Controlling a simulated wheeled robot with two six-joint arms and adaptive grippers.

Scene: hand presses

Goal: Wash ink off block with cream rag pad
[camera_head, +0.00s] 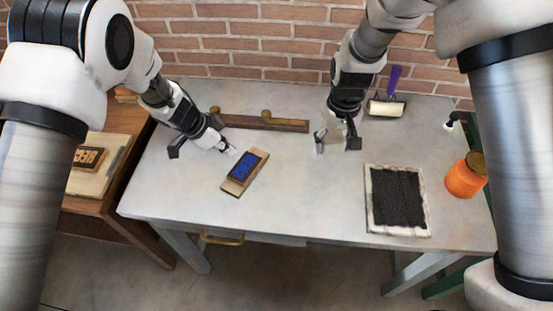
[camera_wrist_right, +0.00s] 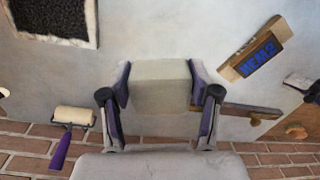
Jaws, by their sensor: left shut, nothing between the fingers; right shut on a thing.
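The block (camera_head: 243,174) lies on the grey table left of centre, a wooden piece with blue-inked raised letters on its upper face. It also shows at the upper right of the right wrist view (camera_wrist_right: 256,57). The cream rag pad (camera_wrist_right: 160,86) is between the fingers of my right gripper (camera_wrist_right: 159,95), which is shut on it. In the head view my right gripper (camera_head: 337,142) holds the pad to the right of the block, apart from it. My left gripper (camera_head: 231,150) is shut and empty, close beside the block's upper left end; touching cannot be told.
A wooden rail with knobs (camera_head: 280,124) lies behind the block. A roller with a purple handle (camera_head: 387,106), a black ink slab (camera_head: 397,200) and an orange jar (camera_head: 463,180) stand to the right. A side table (camera_head: 130,121) at left bears another lettered block (camera_head: 89,157).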

